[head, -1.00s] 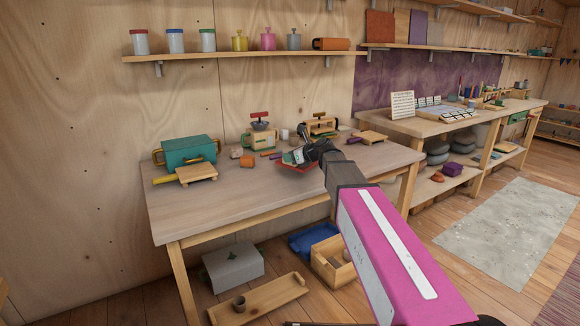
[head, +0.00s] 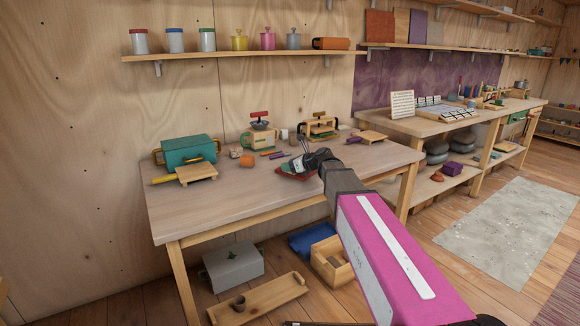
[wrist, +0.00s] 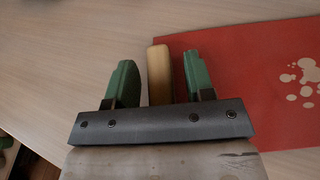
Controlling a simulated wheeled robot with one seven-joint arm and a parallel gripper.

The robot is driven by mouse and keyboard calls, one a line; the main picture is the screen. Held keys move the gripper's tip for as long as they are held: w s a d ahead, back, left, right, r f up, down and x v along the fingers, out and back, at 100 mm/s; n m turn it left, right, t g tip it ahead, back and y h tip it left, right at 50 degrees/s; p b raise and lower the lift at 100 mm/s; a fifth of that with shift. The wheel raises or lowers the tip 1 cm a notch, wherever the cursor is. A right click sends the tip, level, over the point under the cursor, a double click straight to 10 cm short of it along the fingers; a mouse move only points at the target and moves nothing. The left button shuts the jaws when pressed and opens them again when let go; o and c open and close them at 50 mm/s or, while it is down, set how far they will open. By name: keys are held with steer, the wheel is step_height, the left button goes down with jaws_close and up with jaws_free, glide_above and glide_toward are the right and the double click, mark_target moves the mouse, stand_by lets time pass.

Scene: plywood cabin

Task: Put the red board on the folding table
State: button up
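The red board (head: 291,176) lies flat on the table (head: 230,207), toward the right half of its top. In the wrist view the red board (wrist: 245,85) shows pale blotches on its right part and a wooden handle (wrist: 160,78) on its left side. My gripper (head: 305,162) is low over the table at the board. In the wrist view, the green fingers of my gripper (wrist: 159,58) stand on both sides of the handle, with a gap on each side. Part of the board is hidden by my gripper in the head view.
Another small board (head: 371,136) is at the right. The front left of the tabletop is clear.

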steer(key=shift+r, duration=0.15)
steer(key=v, duration=1.2)
steer(key=shift+d, duration=0.15)
